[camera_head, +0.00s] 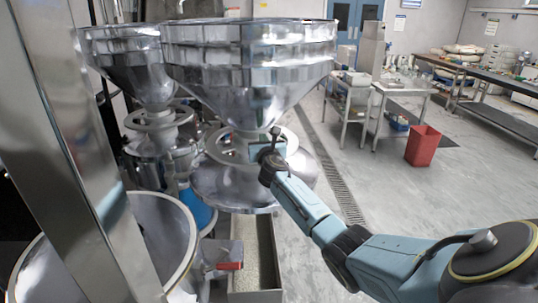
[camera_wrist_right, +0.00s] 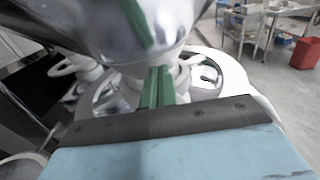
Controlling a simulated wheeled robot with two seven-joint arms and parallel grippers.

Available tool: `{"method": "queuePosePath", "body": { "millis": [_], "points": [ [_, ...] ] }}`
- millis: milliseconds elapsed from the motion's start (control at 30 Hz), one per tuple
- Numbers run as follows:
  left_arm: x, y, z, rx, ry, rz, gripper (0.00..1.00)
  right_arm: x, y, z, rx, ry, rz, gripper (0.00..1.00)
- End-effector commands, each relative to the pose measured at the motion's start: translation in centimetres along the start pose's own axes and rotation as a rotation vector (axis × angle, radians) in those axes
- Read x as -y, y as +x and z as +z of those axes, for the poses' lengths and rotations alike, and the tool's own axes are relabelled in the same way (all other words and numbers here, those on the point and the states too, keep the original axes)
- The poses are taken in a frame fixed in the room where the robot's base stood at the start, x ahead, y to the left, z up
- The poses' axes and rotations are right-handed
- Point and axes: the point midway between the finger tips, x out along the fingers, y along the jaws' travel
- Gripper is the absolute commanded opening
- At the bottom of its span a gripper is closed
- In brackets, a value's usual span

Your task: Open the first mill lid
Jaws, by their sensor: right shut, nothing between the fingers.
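The nearer mill has a shiny metal funnel hopper (camera_head: 245,75) above a wide rounded metal body (camera_head: 232,188). A pale ring (camera_head: 215,148) sits around the narrow neck between them; it also shows in the wrist view (camera_wrist_right: 232,68). I cannot tell which part is the lid. My right gripper (camera_head: 274,134) is at the hopper's lower right side, just above the ring. In the wrist view its green fingers (camera_wrist_right: 157,86) are together and empty, in front of the neck under the hopper. Contact with the mill cannot be told. My left gripper is out of view.
A second mill with a similar hopper (camera_head: 130,68) stands behind to the left. A large metal bowl (camera_head: 160,225) is at the lower left, and a narrow trough (camera_head: 257,258) lies below the mill. A red bin (camera_head: 423,146) and benches stand at right; the middle floor is clear.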

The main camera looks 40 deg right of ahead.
Motion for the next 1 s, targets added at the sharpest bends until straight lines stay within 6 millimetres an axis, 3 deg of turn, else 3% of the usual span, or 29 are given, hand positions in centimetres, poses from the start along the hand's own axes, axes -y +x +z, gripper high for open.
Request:
{"method": "queuePosePath", "body": {
  "millis": [167, 600, 800, 1000],
  "points": [
    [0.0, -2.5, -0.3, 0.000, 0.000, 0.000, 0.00, -1.2, -2.4, 0.5, -0.001, -0.003, 0.018, 0.00],
    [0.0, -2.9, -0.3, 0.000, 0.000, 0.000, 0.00, 0.3, -9.4, 0.0, 0.000, -0.001, 0.018, 0.00],
    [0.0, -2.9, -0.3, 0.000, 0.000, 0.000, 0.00, 0.8, -11.4, 0.1, 0.001, 0.000, 0.017, 0.00],
    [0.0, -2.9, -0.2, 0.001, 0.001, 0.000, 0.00, 0.9, -12.0, 0.1, 0.000, 0.001, 0.016, 0.00]
  ]
}}
